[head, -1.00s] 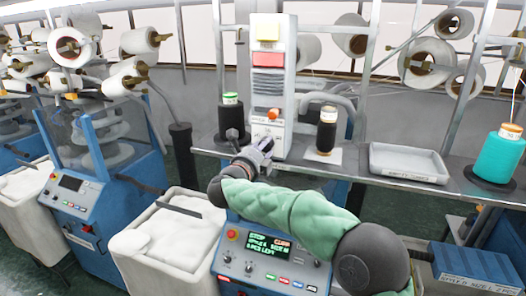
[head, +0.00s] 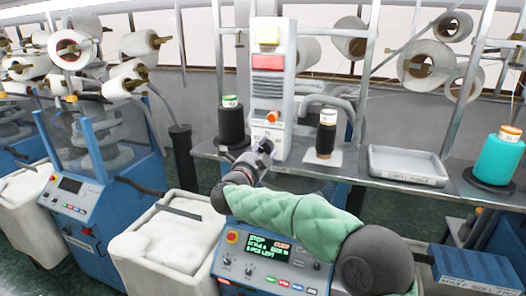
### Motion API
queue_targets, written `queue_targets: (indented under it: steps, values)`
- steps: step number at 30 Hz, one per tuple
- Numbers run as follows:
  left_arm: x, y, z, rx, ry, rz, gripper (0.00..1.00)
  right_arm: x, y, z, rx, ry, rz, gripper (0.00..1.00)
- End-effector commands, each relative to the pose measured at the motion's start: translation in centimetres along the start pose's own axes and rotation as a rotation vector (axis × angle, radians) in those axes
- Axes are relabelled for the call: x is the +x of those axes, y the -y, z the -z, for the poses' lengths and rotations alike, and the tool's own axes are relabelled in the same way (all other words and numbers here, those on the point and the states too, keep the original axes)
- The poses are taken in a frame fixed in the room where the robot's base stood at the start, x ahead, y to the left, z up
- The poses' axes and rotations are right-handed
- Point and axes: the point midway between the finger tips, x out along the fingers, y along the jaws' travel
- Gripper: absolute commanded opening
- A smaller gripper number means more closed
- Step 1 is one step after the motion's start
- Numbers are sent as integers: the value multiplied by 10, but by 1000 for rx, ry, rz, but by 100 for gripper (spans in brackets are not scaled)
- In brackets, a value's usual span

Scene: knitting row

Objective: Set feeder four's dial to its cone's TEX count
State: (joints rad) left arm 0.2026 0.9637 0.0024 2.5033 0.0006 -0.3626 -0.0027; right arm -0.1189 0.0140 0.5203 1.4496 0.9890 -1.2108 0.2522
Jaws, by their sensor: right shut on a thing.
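The feeder unit (head: 290,100) is a tall pale grey tower on the shelf, with a red-orange knob or lamp (head: 272,117) on its front. Below that is a white dial plate (head: 278,133) with small dark markings that I cannot read surely. My right gripper (head: 266,147) is at the lower part of this plate, shut on what seems to be the dial knob, which its fingers hide. A black cone with a green-and-white top (head: 231,122) stands left of the tower. A dark cone with an orange-and-white top (head: 326,135) stands right of it. Their labels are too small to read. My left gripper is out of view.
A grey tray (head: 407,165) and a teal cone (head: 498,160) stand farther right on the shelf. Below my arm is a blue control panel (head: 262,255) with a lit screen. White bins (head: 165,240) stand at left.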

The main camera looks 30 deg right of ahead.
Motion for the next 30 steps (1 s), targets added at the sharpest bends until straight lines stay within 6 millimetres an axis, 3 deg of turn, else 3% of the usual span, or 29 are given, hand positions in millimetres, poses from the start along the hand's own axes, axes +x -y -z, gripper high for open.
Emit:
queue_targets:
  steps: [13,14,16,26,30]
  values:
    - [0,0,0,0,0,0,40,0,0,0,-10,1,0,11]
    - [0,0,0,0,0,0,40,0,0,0,-10,1,0,49]
    - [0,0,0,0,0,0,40,0,0,0,-10,1,0,67]
    - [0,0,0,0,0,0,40,-1,0,0,-9,1,1,67]
    - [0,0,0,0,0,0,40,-10,0,-1,-9,3,1,67]
